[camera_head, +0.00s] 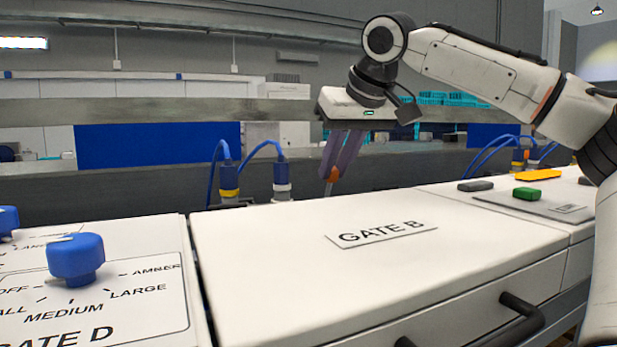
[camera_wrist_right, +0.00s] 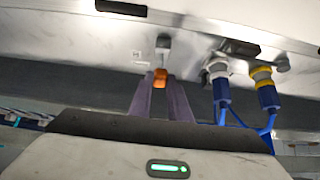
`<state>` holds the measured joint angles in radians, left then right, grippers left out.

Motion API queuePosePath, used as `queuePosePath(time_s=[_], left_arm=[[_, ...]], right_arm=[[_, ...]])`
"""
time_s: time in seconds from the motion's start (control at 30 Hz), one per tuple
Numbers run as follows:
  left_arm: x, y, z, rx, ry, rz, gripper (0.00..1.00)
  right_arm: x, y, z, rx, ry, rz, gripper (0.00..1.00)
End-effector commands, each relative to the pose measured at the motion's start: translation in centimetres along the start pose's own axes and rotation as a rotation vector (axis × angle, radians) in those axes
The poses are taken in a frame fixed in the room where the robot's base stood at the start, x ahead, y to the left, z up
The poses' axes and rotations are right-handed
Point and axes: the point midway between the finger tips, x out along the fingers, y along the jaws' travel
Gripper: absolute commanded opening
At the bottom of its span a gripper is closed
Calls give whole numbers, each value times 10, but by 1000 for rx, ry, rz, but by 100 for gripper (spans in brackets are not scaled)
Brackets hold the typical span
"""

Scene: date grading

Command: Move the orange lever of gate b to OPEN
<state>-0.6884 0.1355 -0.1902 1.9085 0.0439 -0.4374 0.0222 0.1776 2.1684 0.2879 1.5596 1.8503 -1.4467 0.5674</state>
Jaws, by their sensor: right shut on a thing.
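The orange lever (camera_head: 333,176) of gate b shows at the back edge of the white box labelled GATE B (camera_head: 260,243). My right gripper (camera_head: 335,172) reaches down behind that edge with its fingers shut on the orange end of the lever. In the right wrist view the orange lever end (camera_wrist_right: 160,77) sits between the purple-grey fingertips (camera_wrist_right: 160,84), with a grey lever stem (camera_wrist_right: 163,50) beyond it. Any OPEN marking is not readable in either view. My left gripper is not in view.
Blue cables with plugs (camera_head: 281,172) stand close to the left of the lever in the head view. A blue knob (camera_head: 76,258) is on the GATE D panel at left. Green (camera_head: 526,193) and yellow (camera_head: 538,175) pieces lie at right. The GATE B top is otherwise clear.

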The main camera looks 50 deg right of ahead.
Motion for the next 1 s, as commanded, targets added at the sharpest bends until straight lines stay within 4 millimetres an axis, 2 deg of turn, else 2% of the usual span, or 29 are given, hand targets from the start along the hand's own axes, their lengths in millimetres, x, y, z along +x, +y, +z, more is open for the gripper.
queuePosePath(time_s=[0.03, 0.17, 0.6, 0.63, 0.73, 1.0], left_arm=[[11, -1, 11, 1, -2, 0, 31], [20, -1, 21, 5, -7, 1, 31], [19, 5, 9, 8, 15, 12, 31], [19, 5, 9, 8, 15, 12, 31], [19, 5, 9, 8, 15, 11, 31], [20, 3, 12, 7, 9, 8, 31]], right_arm=[[4, 4, 9, 6, 29, 2, 0], [2, 6, 15, 9, 96, 6, 0], [-1, 3, 14, 7, 131, 6, 0], [-1, 3, 14, 7, 131, 6, 20], [-1, 3, 14, 7, 131, 5, 36], [-1, 3, 13, 7, 133, 4, 36]])
